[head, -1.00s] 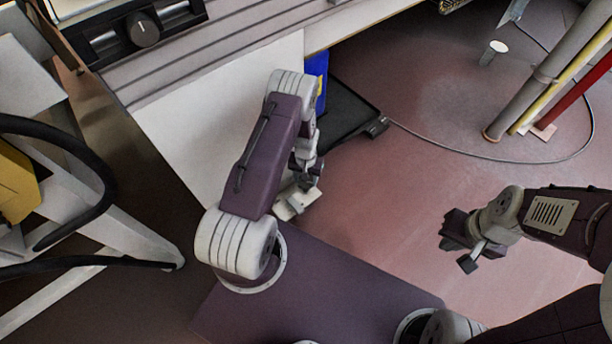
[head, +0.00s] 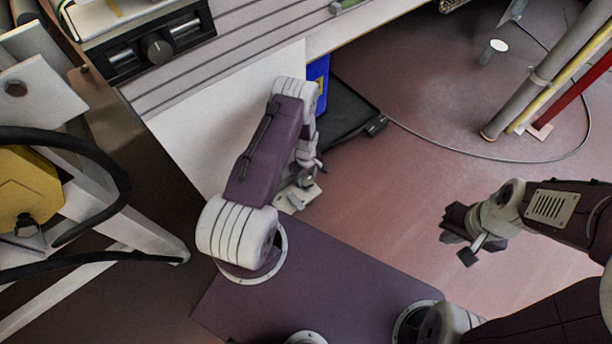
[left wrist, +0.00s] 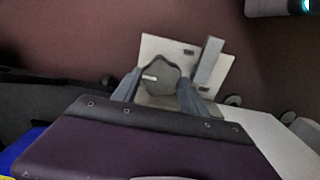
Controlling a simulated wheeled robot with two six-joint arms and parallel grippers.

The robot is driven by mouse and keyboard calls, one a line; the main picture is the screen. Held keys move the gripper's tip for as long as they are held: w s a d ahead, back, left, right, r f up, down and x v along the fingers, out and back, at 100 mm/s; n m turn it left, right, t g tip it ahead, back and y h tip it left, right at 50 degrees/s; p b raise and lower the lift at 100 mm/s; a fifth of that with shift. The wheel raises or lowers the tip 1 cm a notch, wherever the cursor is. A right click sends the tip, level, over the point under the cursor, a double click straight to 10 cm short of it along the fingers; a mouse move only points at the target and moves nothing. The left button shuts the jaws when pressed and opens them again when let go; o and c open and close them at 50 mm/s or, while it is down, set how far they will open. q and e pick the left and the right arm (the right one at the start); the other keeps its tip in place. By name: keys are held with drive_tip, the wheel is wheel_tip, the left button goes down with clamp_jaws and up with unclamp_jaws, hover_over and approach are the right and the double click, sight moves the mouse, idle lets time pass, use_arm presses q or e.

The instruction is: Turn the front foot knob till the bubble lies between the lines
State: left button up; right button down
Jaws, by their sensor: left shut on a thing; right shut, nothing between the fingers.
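My left gripper (left wrist: 157,90) is shut on the knob, one finger at each side. In the head view the pale foot plate (head: 297,197) shows low beside the white panel, with my left gripper (head: 306,180) over it; the arm hides most of the knob. A small green piece (head: 345,4) lies at the top edge on the bench; I cannot make out a bubble or lines. My right gripper (head: 461,246) is shut and empty above the floor.
A grey block (left wrist: 208,62) stands beside the knob on the plate. A black tray (head: 350,120) and a blue box (head: 318,82) are behind my left arm. Pipes (head: 540,85) and a cable lie at the right. Open floor (head: 400,200) lies between my arms.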

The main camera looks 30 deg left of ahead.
sight(305, 179)
use_arm(q)
drive_tip(key=n+p, duration=0.1)
drive_tip(key=n, duration=0.4)
drive_tip(key=shift+s+n, duration=0.1)
drive_tip(key=shift+n, duration=0.5)
drive_tip(key=o, duration=1.4)
drive_tip(key=shift+r, duration=0.1)
wheel_tip(305, 179, up, 9)
drive_tip(key=p, duration=0.5)
